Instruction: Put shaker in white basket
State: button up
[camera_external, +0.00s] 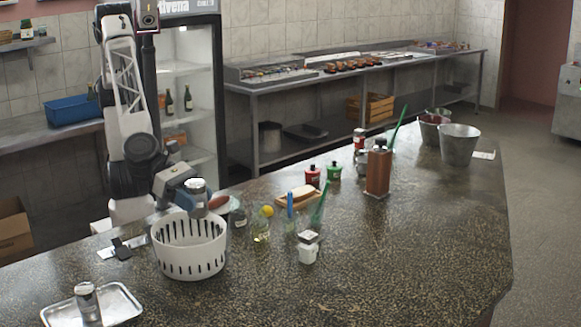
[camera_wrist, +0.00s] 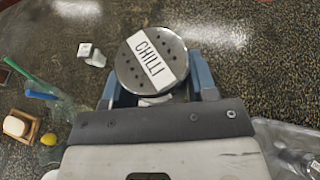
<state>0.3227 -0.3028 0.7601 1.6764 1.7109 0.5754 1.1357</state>
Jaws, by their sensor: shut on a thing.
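My gripper (camera_external: 187,192) is shut on a shaker (camera_external: 197,188) with a round silver lid. The white basket (camera_external: 190,262), round with slotted sides, stands on the counter. In the external view the held shaker appears above the basket's back rim, close to it; the exact height is hard to tell. I cannot make out the basket in the wrist view.
On the dark speckled counter (camera_external: 380,260), a metal tray (camera_external: 128,301) holds another shaker (camera_external: 88,302) at front left. A small white container (camera_external: 308,250), bottles and a wooden tray (camera_external: 290,203) stand right of the basket. A wooden grinder (camera_external: 378,172) is farther back. Front right is clear.

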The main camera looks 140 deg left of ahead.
jog(key=s+d+n+g+y, duration=0.1)
jog(key=s+n+y, duration=0.1)
jog(key=s, duration=0.6)
jog(key=s+d+r+n+g+y, duration=0.1)
jog(key=s+d+n+y, duration=0.1)
jog(key=s, duration=0.6)
jog(key=shift+s+n+g+y, duration=0.3)
jog(key=shift+s+n+y, duration=0.1)
jog(key=shift+y, duration=0.1)
jog(key=shift+w+f, duration=0.1)
jog(key=shift+f, duration=1.9)
jog(key=shift+f, duration=1.95)
jog(key=shift+f, duration=0.65)
